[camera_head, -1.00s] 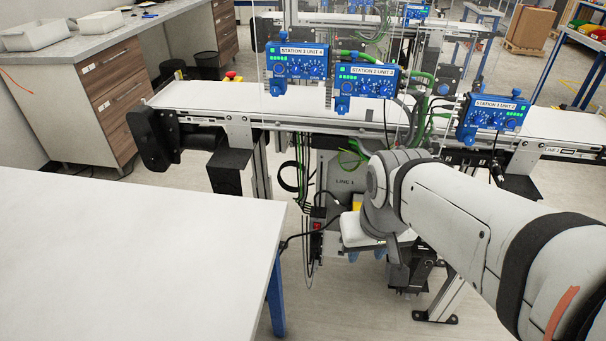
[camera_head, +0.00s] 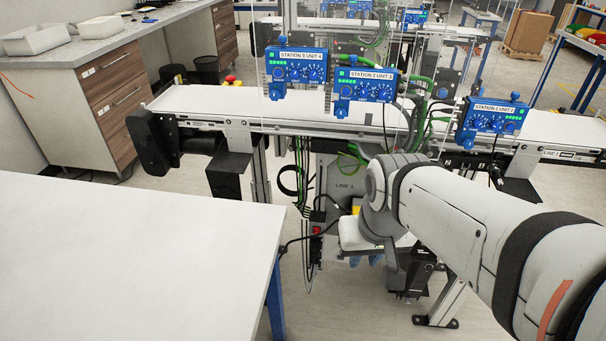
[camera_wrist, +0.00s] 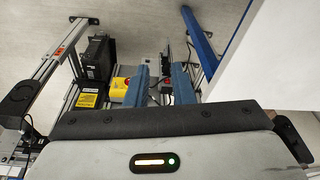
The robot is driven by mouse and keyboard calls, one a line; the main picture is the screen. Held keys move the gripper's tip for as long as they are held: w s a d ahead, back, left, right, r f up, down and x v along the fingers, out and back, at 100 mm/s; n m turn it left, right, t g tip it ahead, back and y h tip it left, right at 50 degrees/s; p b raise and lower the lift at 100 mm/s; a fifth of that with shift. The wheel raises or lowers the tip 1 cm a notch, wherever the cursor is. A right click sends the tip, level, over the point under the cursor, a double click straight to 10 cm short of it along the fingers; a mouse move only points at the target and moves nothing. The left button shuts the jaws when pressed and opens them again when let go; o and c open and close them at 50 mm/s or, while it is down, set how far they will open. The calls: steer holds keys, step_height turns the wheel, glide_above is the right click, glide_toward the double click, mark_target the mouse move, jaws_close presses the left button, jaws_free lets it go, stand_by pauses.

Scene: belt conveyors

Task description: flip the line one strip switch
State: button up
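A dark power strip with a red switch (camera_head: 316,230) hangs upright below the line one conveyor, left of the grey LINE 1 box (camera_head: 345,185), in the head view. My gripper (camera_head: 364,260) is low in front of that box, to the right of the strip, with its blue fingertips partly hidden under the wrist. In the wrist view my gripper's two blue fingers (camera_wrist: 161,70) are apart, with nothing held between them. A small dark and red part (camera_wrist: 167,90) shows between the fingers; I cannot tell whether they touch it. The switch's position is too small to read.
A yellow box with a red button (camera_wrist: 118,87) is just left of the fingers in the wrist view. A white table (camera_head: 130,250) fills the left front. The conveyor (camera_head: 240,103) with blue station units is above. Cables (camera_head: 300,195) hang near the strip.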

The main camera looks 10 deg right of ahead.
steer(key=a+f+m+b, duration=0.1)
steer(key=f, duration=0.1)
steer(key=a+f+m+g+y+b, duration=0.1)
steer(key=f+m, duration=0.1)
steer(key=a+f+m+g+y+b, duration=0.1)
steer(key=f+b, duration=0.1)
steer(key=f, duration=0.1)
steer(key=shift+w+a+f, duration=0.1)
steer(key=shift+w+a, duration=0.05)
steer(key=shift+w, duration=0.25)
jaws_close()
steer(key=w+a+f+m+y+b, duration=0.4)
steer(key=w+f+m+y+b, duration=0.2)
steer(key=f+m, duration=0.25)
steer(key=w+a+f+m+y+b, duration=0.45)
steer(key=w+f+m+b, duration=0.2)
steer(key=m, duration=0.25)
steer(key=w+d+f+m+t+h+b, duration=0.1)
steer(key=w+d+f+m+t+b, duration=0.5)
steer(key=f+m, duration=0.6)
steer(key=w+d+f+m+t+h+b, duration=0.2)
steer(key=w+d+f+m+t+b, duration=0.4)
steer(key=w+d+f+m+t, duration=0.4)
step_height(320, 180, down, 4)
steer(key=w+m, duration=0.1)
steer(key=m, duration=0.2)
steer(key=shift+d, duration=0.15)
steer(key=shift+r, duration=0.1)
